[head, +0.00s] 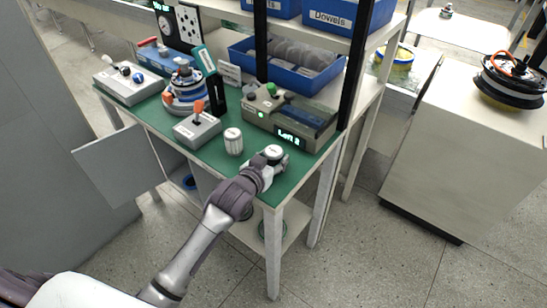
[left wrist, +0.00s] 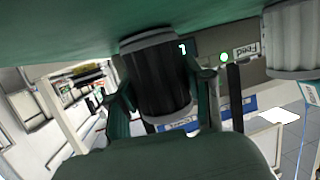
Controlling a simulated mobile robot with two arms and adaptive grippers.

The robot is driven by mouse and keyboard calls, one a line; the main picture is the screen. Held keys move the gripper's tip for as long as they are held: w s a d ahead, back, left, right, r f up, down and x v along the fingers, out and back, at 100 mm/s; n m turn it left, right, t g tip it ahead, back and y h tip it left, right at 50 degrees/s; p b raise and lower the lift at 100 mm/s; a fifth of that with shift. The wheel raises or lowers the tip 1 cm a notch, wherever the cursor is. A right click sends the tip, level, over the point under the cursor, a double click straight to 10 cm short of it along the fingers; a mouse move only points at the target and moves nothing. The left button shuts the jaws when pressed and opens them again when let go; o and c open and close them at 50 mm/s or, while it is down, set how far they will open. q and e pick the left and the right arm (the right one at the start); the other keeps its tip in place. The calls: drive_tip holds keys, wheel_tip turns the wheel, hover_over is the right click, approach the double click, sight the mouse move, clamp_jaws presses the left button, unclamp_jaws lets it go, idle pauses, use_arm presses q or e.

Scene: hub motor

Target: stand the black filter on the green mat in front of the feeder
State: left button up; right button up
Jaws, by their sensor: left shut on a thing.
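The black filter (left wrist: 155,80) is a dark ribbed cylinder with grey end rims. It sits between the fingers of my left gripper (left wrist: 160,105), which is shut on it. In the head view the filter's pale round top (head: 274,152) shows above the left gripper (head: 262,170); its dark side is mostly hidden. It looks upright at the front right of the green mat (head: 207,155), in front of the grey feeder (head: 262,120) with the lit display. In the left wrist view, which is upside down, its base is at or very near the mat (left wrist: 60,30). My right gripper is out of view.
A white ribbed filter (head: 233,141) stands left of the black one, also in the left wrist view (left wrist: 292,40). A lever box (head: 198,130) and a hub motor (head: 184,90) stand further left. Blue bins (head: 290,65) are behind. The table's front edge is close.

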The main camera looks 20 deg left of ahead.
use_arm(q)
drive_tip(key=shift+f, duration=0.15)
drive_tip(key=o, duration=1.2)
drive_tip(key=shift+r, duration=0.2)
drive_tip(key=v, duration=1.2)
